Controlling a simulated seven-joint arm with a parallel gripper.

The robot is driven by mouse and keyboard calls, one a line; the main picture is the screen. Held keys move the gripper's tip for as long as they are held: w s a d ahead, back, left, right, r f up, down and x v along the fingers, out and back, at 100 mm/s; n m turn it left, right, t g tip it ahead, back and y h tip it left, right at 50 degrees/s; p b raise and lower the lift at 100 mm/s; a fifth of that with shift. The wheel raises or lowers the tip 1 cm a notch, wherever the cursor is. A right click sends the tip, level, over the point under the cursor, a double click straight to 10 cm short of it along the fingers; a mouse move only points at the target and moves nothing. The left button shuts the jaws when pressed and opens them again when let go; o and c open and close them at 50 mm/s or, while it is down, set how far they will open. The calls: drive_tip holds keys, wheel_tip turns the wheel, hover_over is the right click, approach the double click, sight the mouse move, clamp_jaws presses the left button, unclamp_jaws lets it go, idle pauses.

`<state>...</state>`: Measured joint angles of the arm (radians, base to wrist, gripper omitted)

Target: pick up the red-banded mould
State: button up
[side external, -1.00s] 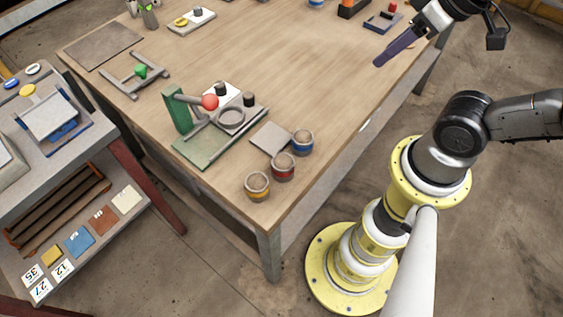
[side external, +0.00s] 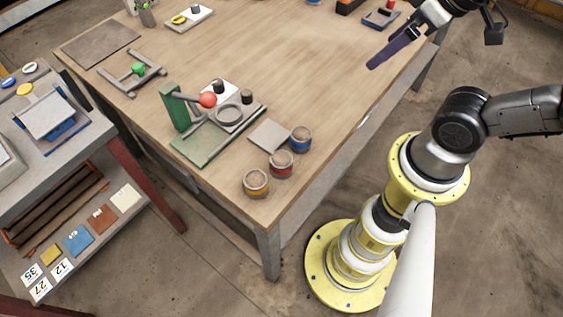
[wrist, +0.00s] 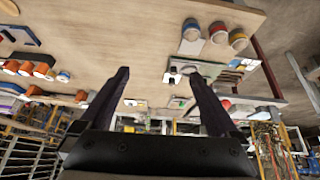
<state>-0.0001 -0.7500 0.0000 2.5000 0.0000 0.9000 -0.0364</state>
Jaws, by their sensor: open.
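The red-banded mould (side external: 281,164) is a small grey cup with a red band. It stands upright near the table's front corner, between the blue-banded mould (side external: 300,139) and the yellow-banded mould (side external: 256,183). In the wrist view the red-banded mould (wrist: 218,32) shows at the upper right, between the other two. My gripper (side external: 371,66) is above the table's right edge in the side view, well apart from the moulds. In the wrist view its two dark fingers (wrist: 158,76) are spread, with nothing held between them.
A grey square plate (side external: 269,136) lies beside the moulds. A green press (side external: 178,110) with a red ball knob stands on a base behind them. A low frame with a green knob (side external: 137,69) is further left. The table (side external: 300,70) is clear between my gripper and the press.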

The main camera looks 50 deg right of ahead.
drive_tip(key=n, duration=0.1)
drive_tip(key=n+g, duration=0.6)
drive_tip(key=n, duration=1.6)
hover_over(281, 158)
wheel_tip(281, 158, down, 11)
drive_tip(key=f, duration=0.8)
drive_tip(key=shift+d+f, duration=0.2)
drive_tip(key=shift+d, duration=0.1)
drive_tip(key=shift+s+a+f, duration=0.1)
drive_tip(key=shift+a+f, duration=0.05)
drive_tip(key=shift+f, duration=1.2)
drive_tip(key=shift+a+f, duration=0.15)
drive_tip(key=shift+f, duration=1.2)
clamp_jaws()
